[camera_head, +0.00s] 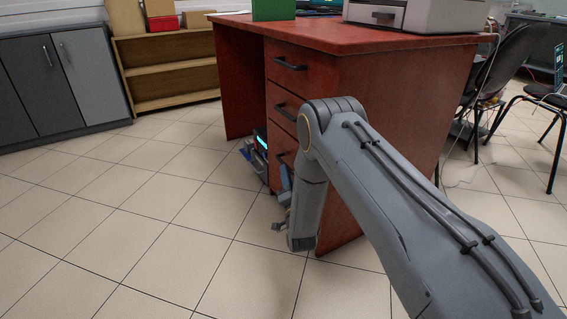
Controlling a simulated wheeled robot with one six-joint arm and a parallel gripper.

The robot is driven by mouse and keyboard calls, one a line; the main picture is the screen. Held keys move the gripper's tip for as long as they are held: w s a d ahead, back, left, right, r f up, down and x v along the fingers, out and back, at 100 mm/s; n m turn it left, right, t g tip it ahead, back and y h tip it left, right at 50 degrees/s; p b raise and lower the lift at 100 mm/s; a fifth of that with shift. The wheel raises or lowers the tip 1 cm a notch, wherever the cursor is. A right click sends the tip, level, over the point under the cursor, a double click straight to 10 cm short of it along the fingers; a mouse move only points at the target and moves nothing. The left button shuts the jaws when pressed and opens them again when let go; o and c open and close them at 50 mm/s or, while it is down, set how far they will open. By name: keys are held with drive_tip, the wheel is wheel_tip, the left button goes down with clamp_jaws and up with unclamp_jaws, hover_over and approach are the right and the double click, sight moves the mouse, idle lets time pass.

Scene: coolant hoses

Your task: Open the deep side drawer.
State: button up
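A red-brown wooden desk (400,110) stands in the middle, with a column of drawers at its left front. The top drawer (283,80) and the middle drawer (278,98) each have a dark bar handle. The lower, deep drawer (276,178) looks shut, and its handle (283,158) shows just left of my arm. My arm hides the right part of the lower drawer fronts. My gripper (279,222) is low in front of the deep drawer, below its handle. I cannot tell whether it touches the drawer. Its fingers are too small and partly hidden to show whether they are open.
A dark device with a lit cyan panel (261,142) is beside the drawers near the floor. A printer (430,14) and a green box (273,9) sit on the desk. Chairs (500,75) stand at right, grey cabinets (60,85) at left. The tiled floor (130,220) at left is clear.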

sight(282, 161)
drive_tip(key=b+x, duration=0.1)
drive_tip(key=x, duration=0.1)
drive_tip(key=b+x, duration=0.1)
drive_tip(key=x, duration=0.2)
drive_tip(key=shift+a+f, duration=0.15)
drive_tip(key=shift+a, duration=0.25)
drive_tip(key=shift+w+a+r+b, duration=0.1)
drive_tip(key=shift+w+r+b, duration=0.2)
drive_tip(key=shift+w, duration=0.25)
clamp_jaws()
